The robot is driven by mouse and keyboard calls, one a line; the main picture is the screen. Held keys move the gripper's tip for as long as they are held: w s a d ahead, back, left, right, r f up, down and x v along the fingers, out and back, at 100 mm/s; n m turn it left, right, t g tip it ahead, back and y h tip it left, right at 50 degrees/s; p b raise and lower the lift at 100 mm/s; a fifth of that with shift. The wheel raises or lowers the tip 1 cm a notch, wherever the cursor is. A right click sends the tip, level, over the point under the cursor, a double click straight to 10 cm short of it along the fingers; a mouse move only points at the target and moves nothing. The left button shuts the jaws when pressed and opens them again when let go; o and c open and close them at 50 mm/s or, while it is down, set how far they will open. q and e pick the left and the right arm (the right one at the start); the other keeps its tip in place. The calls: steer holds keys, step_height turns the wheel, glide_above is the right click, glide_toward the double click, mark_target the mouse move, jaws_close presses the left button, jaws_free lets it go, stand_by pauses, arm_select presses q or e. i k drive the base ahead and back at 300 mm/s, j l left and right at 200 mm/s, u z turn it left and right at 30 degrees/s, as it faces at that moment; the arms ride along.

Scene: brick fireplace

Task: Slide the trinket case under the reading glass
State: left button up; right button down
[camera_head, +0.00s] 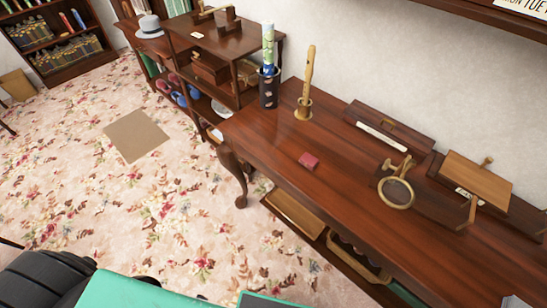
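A small dark red box (309,161), which looks like the trinket case, lies on the dark wooden table (270,127) near its front edge. The reading glass (396,207) is a round lens in a brass ring on a stand, farther right on the same table. The red box is to the left of the lens and clearly apart from it, with bare tabletop between them. Neither of my grippers shows in the head view; only black and teal parts of my own body are at the bottom left.
A wooden flute in a holder (303,105) and a dark cup with a rolled item (268,88) stand at the table's left end. A dark wooden box (410,133) lies behind the lens. A tilted wooden board (476,178) stands right of it. A lower shelf holds trays.

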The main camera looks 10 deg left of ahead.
mark_target(309, 162)
steer(key=i+j+z, duration=0.25)
steer(key=j, duration=0.55)
steer(key=j+z, duration=0.25)
steer(key=j, duration=0.5)
